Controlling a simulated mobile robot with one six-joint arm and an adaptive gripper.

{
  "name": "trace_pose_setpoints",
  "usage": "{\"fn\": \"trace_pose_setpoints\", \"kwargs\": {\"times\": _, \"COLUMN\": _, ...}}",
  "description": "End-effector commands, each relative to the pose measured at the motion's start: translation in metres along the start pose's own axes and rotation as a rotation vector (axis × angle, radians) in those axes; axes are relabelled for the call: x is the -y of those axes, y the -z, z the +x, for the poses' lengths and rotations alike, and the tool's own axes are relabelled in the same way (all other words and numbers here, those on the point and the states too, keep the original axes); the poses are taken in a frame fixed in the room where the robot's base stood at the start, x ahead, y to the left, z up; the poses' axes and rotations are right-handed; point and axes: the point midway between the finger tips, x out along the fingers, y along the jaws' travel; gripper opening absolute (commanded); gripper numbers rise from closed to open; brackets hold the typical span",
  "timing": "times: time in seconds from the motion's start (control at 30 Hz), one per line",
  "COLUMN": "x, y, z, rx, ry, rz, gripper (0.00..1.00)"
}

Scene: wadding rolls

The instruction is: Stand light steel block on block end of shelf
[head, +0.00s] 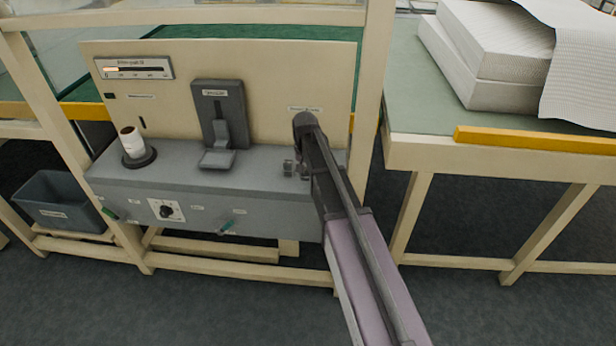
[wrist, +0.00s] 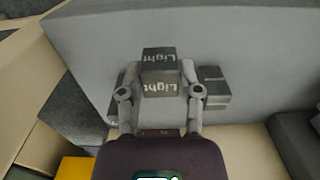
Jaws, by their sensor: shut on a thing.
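The light steel block (wrist: 160,83) is dark grey, with "Light" in white on two visible faces. In the wrist view it sits between the two fingers of my gripper (wrist: 160,72), which is shut on it. The block is over or on the grey shelf (wrist: 255,50); I cannot tell whether its base touches. In the head view the shelf (head: 215,162) runs along the cream back panel, and my arm covers its right end and hides most of the gripper. Small grey blocks (head: 289,169) show just left of the arm there.
Another dark block (wrist: 215,86) lies close beside the right finger. On the shelf stand a dark lever fixture (head: 218,125) and a white roll (head: 132,142) on a round base. A cream post (head: 372,80) rises beside my arm. The shelf between fixture and blocks is clear.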

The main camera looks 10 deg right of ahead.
Motion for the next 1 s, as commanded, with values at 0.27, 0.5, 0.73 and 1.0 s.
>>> {"fn": "trace_pose_setpoints", "kwargs": {"times": 0.27, "x": -0.003, "y": 0.023, "z": 0.002, "rx": 0.000, "ry": 0.000, "rz": -0.001, "gripper": 0.00}}
{"fn": "trace_pose_setpoints", "kwargs": {"times": 0.5, "x": -0.003, "y": 0.022, "z": 0.002, "rx": 0.000, "ry": 0.000, "rz": -0.001, "gripper": 0.00}}
{"fn": "trace_pose_setpoints", "kwargs": {"times": 0.73, "x": -0.002, "y": 0.022, "z": 0.008, "rx": 0.000, "ry": 0.000, "rz": -0.002, "gripper": 0.00}}
{"fn": "trace_pose_setpoints", "kwargs": {"times": 1.0, "x": -0.002, "y": 0.022, "z": 0.030, "rx": 0.000, "ry": 0.000, "rz": -0.002, "gripper": 0.00}}
